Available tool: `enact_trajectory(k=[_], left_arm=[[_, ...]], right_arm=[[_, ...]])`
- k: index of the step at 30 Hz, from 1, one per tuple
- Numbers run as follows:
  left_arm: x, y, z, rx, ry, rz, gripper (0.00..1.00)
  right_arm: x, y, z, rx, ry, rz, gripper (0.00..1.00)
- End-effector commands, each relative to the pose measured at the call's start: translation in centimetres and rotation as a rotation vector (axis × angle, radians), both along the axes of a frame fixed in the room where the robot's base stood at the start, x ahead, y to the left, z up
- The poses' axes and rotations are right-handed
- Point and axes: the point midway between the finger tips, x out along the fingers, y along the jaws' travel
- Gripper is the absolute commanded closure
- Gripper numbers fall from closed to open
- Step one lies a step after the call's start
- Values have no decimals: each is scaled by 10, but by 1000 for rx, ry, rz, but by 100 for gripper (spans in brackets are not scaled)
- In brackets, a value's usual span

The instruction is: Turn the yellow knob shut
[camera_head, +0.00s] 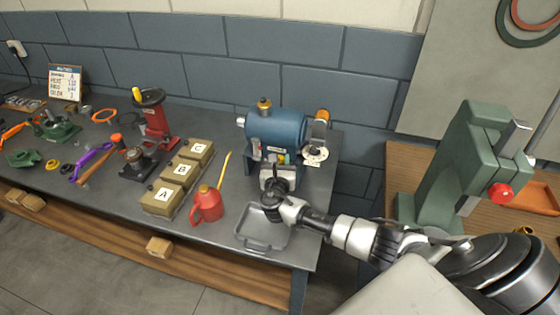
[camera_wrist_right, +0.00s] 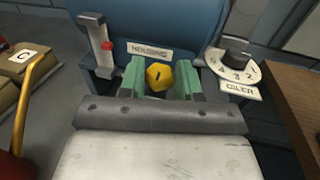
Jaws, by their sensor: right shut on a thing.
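The yellow knob (camera_wrist_right: 159,77) is a faceted knob with a dark mark on its face. It sits on the front of the blue housing (camera_wrist_right: 150,25), just below the "HOUSING" label; the housing also shows in the head view (camera_head: 275,128). My right gripper (camera_wrist_right: 159,80) is shut on the knob, with a green fingertip on its left and right sides. In the head view my right gripper (camera_head: 275,178) reaches the lower front of the housing and largely hides the knob. My left gripper is in neither view.
A numbered dial (camera_wrist_right: 235,66) is right of the knob, and a gauge with a red mark (camera_wrist_right: 103,45) is left. A grey tray (camera_head: 264,238) lies below my right wrist. A red oil can (camera_head: 207,206) and lettered boxes (camera_head: 160,198) stand left.

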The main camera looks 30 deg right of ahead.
Motion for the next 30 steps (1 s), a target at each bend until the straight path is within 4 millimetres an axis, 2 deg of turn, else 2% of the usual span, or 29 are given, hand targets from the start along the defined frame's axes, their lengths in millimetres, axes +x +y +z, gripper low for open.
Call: enact_trajectory(k=[11,12,14,23,30], left_arm=[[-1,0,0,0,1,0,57],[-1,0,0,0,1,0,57],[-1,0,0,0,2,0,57],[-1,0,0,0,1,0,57],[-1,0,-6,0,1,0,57]], right_arm=[[1,-2,2,-2,-4,-7,91],[1,-2,2,-2,-4,-7,62],[1,-1,2,-2,-4,-6,56],[-1,1,0,-1,-1,-4,56],[-26,20,-2,1,0,-2,56]])
